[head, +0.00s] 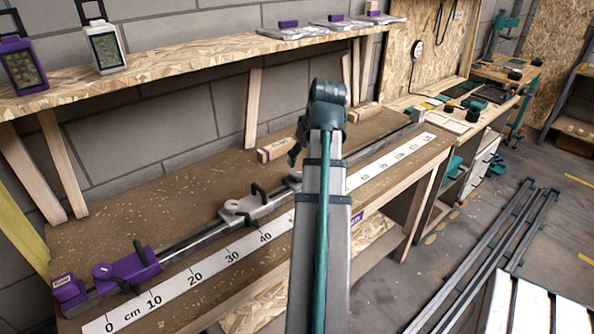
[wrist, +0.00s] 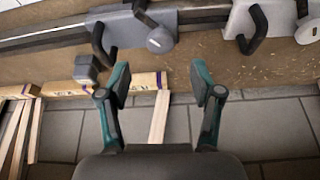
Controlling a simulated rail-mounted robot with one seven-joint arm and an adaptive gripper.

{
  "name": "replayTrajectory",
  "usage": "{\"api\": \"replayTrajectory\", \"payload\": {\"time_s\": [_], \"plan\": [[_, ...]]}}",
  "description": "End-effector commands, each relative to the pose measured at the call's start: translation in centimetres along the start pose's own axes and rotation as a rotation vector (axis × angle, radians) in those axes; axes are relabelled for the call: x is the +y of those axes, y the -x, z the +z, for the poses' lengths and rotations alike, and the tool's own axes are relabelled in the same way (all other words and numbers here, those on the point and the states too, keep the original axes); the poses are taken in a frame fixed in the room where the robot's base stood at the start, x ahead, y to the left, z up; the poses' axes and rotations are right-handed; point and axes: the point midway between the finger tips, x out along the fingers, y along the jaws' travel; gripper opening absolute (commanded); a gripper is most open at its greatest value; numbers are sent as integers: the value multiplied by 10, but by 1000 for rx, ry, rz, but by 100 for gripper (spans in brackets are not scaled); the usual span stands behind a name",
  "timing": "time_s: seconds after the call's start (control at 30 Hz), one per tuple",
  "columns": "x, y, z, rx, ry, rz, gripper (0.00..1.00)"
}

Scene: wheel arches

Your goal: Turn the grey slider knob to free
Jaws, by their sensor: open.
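A grey slider (wrist: 122,30) sits on the metal rail at the upper left of the wrist view. Its rounded grey knob (wrist: 160,40) is on its near side, beside a black handle. In the head view this slider (head: 293,180) is mostly hidden behind my arm. A lighter slider (wrist: 240,18) with a black handle and its own knob (wrist: 308,31) stands to the right; in the head view it is mid-rail (head: 243,207). My gripper (wrist: 161,78) is open and empty, its fingers apart on either side of the grey knob's line, not visibly touching it. The knob's marking is unreadable.
A purple slider (head: 125,268) is at the rail's left end. A centimetre scale (head: 190,281) runs along the bench front. Wooden blocks (head: 277,149) lie behind the rail near my gripper. A shelf (head: 180,62) runs along the wall above.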

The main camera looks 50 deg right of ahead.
Motion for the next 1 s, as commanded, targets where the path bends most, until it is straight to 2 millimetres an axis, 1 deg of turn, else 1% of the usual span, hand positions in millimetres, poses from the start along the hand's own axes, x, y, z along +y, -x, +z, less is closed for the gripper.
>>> {"api": "replayTrajectory", "payload": {"time_s": [0.03,0.2,0.3,0.43,0.6,0.87,0.9,0.97,1.0], "plan": [[-1,-10,1,-2,0,-2,65],[-1,-37,0,-1,1,-2,65],[-1,-50,0,-1,0,-2,65],[-1,-63,0,0,0,-1,65],[-1,-70,0,1,1,0,65],[0,-71,-1,2,1,0,65],[0,-71,0,2,1,0,64],[0,-71,0,1,1,0,54],[0,-71,0,1,1,0,47]]}}
